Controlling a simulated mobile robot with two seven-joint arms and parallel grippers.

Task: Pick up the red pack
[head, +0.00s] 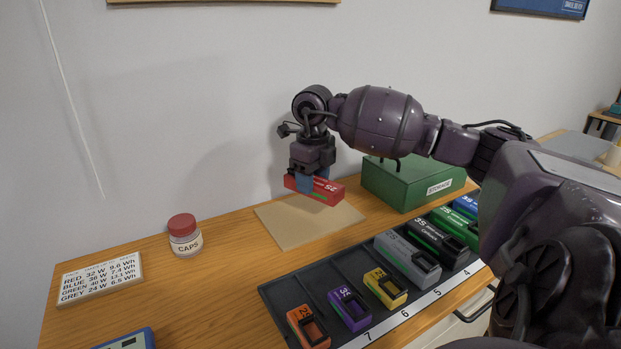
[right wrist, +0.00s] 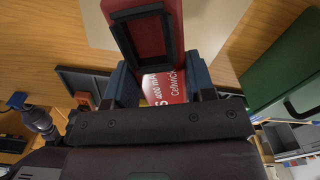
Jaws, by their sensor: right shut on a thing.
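The red pack (head: 327,191) is held in my right gripper (head: 313,184), above the tan mat (head: 290,225) at the back of the table. The fingers are shut around the pack's body. In the right wrist view, the red pack (right wrist: 170,88) sits between the two blue-grey fingers (right wrist: 160,88), with white lettering and a black-framed end showing. The pack appears apart from the mat.
A green storage box (head: 405,184) stands right of the pack. A black slotted tray (head: 290,292) in front holds several coloured packs. A red-capped jar (head: 184,238), a white label card (head: 98,280) and a blue device (head: 128,340) are at left.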

